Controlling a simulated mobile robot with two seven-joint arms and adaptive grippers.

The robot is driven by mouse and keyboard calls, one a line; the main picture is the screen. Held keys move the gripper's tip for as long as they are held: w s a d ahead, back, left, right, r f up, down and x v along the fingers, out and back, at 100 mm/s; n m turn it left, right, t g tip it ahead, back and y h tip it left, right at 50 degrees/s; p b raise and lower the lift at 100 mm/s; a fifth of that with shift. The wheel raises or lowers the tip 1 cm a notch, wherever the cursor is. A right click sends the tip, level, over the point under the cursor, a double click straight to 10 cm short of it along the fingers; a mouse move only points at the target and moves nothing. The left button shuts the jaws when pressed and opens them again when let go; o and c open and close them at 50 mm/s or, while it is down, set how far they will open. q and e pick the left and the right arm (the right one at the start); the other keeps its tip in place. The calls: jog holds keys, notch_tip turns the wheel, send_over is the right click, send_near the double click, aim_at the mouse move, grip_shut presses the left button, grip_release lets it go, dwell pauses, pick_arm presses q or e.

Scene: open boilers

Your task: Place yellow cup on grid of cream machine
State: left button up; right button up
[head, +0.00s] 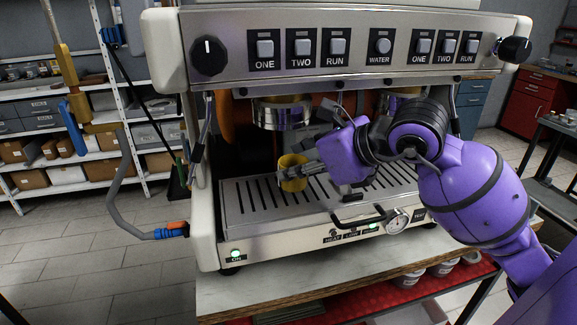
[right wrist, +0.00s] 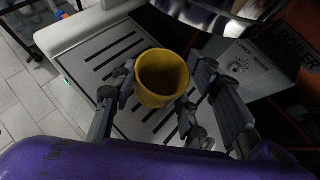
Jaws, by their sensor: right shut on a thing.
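The yellow cup (head: 292,173) is over the left half of the slotted metal grid (head: 247,205) of the cream machine (head: 206,215). My right gripper (head: 287,174) reaches in from the right, its fingers around the cup. In the right wrist view the cup (right wrist: 162,78) is upright, open end toward the camera, between the two fingers (right wrist: 155,85). The grid (right wrist: 105,55) shows below and beside it. I cannot tell whether the cup's base touches the grid. My left gripper is not in view.
A metal brew group (head: 282,114) hangs above the cup. A black handle (head: 358,217) and a gauge (head: 397,221) are at the machine's front. A grey hose (head: 120,190) is at left. The grid's right part is beneath my right arm.

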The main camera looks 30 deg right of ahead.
aim_at(287, 166)
jog(key=w, duration=0.1)
jog(key=w+a, duration=0.1)
jog(key=shift+w+r, duration=0.15)
jog(key=shift+w, duration=0.25)
jog(key=shift+f, duration=0.9)
jog(key=shift+s, duration=0.1)
jog(key=shift+f, duration=0.2)
jog(key=o, duration=1.4)
